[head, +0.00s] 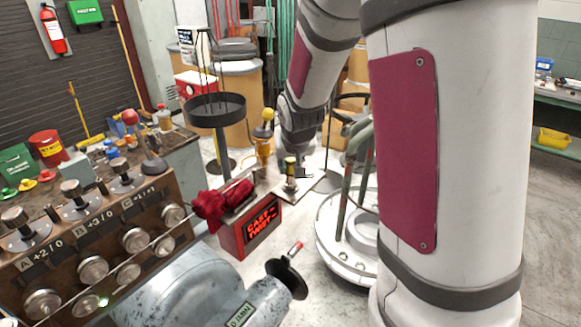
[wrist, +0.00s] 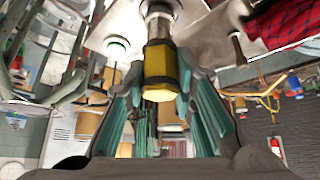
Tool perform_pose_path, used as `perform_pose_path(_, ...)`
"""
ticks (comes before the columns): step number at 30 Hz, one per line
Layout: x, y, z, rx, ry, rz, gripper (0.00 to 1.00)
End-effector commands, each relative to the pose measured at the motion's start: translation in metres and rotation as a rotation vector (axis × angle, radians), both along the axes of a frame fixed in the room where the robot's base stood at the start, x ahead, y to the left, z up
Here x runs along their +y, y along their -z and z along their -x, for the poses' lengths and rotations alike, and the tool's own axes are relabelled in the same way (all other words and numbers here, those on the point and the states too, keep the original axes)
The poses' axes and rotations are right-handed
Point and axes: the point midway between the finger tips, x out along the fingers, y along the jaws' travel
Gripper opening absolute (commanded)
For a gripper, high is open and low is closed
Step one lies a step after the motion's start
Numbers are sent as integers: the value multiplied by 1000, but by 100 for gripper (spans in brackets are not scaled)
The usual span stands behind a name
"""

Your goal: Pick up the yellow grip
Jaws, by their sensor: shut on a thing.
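The yellow grip (wrist: 160,63) is a short yellow cylinder with dark bands at its ends, on a metal post. My gripper (wrist: 160,80) has its teal-padded fingers on either side of it in the wrist view and is shut on it. In the head view the grip (head: 290,164) shows small and upright above a pale plate, with my gripper (head: 300,168) right beside it. The far fingertips are partly hidden there.
A red-lit sign box (head: 262,227) and a crumpled red cloth (head: 222,199) lie just left of the plate. A yellow-knobbed lever (head: 264,148) stands close behind. A control panel with several knobs (head: 93,268) fills the lower left.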

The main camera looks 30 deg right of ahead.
Motion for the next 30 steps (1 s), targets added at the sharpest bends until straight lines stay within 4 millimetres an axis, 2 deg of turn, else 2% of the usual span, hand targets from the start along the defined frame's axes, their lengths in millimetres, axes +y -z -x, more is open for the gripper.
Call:
perform_pose_path(7, 1, -32, -2, -8, -3, 0, 0)
perform_pose_path(18, -1, -38, 80, -3, 0, -1, 0)
perform_pose_path(24, -2, -41, 113, -4, 0, -1, 0)
perform_pose_path(30, -2, -42, 136, -2, -1, -1, 0)
